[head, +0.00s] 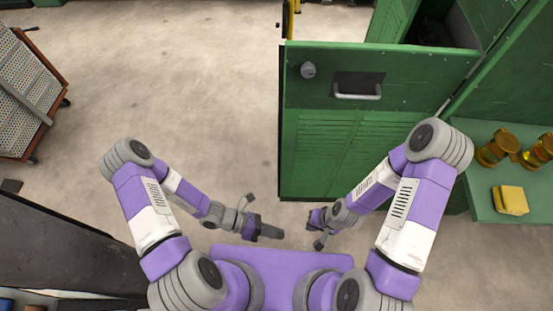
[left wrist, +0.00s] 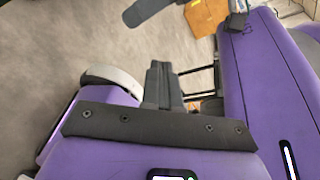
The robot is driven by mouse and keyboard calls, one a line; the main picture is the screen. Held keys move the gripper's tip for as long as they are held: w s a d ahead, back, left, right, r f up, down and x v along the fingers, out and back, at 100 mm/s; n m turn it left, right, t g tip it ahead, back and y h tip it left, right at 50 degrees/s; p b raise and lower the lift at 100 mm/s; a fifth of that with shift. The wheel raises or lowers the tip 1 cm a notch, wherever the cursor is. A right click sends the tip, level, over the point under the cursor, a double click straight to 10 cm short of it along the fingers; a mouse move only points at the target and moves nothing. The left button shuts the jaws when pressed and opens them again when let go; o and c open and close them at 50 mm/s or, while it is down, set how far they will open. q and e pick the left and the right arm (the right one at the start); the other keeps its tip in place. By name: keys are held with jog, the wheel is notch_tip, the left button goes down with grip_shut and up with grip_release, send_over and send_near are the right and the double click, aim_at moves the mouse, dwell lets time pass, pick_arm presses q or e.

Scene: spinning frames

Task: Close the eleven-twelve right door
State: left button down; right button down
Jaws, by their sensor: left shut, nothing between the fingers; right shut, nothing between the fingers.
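A green door (head: 340,122) with louvred slats, a round knob (head: 308,70) and a silver handle (head: 358,96) stands swung open from the green machine (head: 500,80) at the upper right in the head view. No number on it is readable. My left gripper (head: 270,233) is shut and empty, left of the door's near left corner and apart from it. It also shows in the left wrist view (left wrist: 160,85). My right gripper (head: 313,217) is shut and empty, close to the door's near lower edge; I cannot tell whether it touches. My right arm passes over the door's right side.
Amber jars (head: 498,148) and a yellow block (head: 511,199) sit on a green shelf at the right. A perforated wheeled cart (head: 25,95) stands at the upper left, a dark cabinet (head: 65,245) at the lower left. The floor (head: 190,90) left of the door is clear.

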pick_arm(q)
jog(key=w+a+n+t+h, duration=0.1)
jog(key=w+a+n+t, duration=0.1)
jog(key=w+n+t, duration=0.8)
jog(key=n+t+y+b, duration=0.3)
jog(key=n+t+b, duration=0.15)
jog(key=n, duration=0.45)
send_near(284, 151)
jog(key=shift+t, duration=0.45)
jog(key=w+d, duration=0.2)
jog(key=d, duration=0.1)
jog(key=w+d, duration=0.1)
jog(key=shift+w+d+f+p, duration=0.1)
jog(key=shift+d+f+p, duration=0.15)
jog(key=shift+p, duration=0.05)
jog(key=shift+w+n, duration=0.3)
jog(key=shift+w, duration=0.15)
jog(key=shift+a+r, duration=0.1)
